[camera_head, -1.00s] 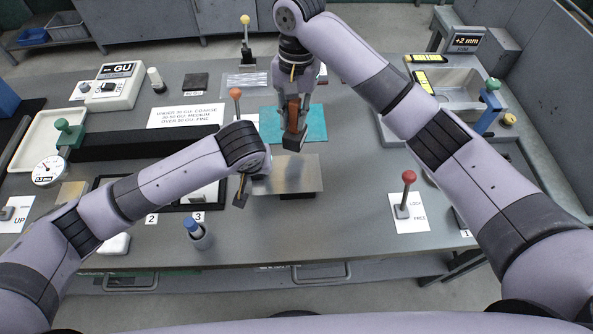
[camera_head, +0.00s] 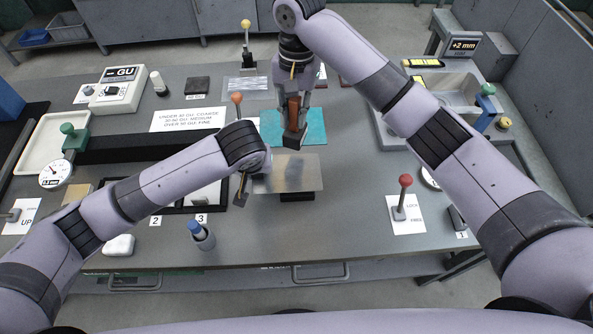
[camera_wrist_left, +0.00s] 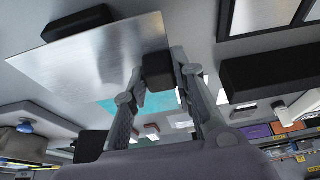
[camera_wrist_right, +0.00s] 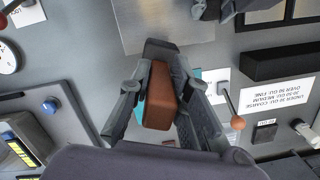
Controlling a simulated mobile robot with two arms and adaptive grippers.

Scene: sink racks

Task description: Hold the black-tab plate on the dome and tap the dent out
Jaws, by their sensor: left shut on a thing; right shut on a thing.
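A thin silver metal plate (camera_head: 308,177) lies level over the middle of the bench, with a black base (camera_head: 297,197) showing under its near edge. The dome itself is hidden under the plate. My left gripper (camera_head: 243,187) is at the plate's left end, shut on its black tab (camera_wrist_left: 159,72). My right gripper (camera_head: 295,120) is shut on a mallet with a brown grip (camera_wrist_right: 159,97) and a dark head (camera_head: 294,138). The mallet is just behind the plate's far edge; I cannot tell its height above it. I cannot make out the dent.
A teal mat (camera_head: 315,127) lies behind the plate. A red-knobbed lever (camera_head: 401,196) stands at right, an orange-knobbed one (camera_head: 238,104) behind left. A blue-capped bottle (camera_head: 201,235) stands at front left.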

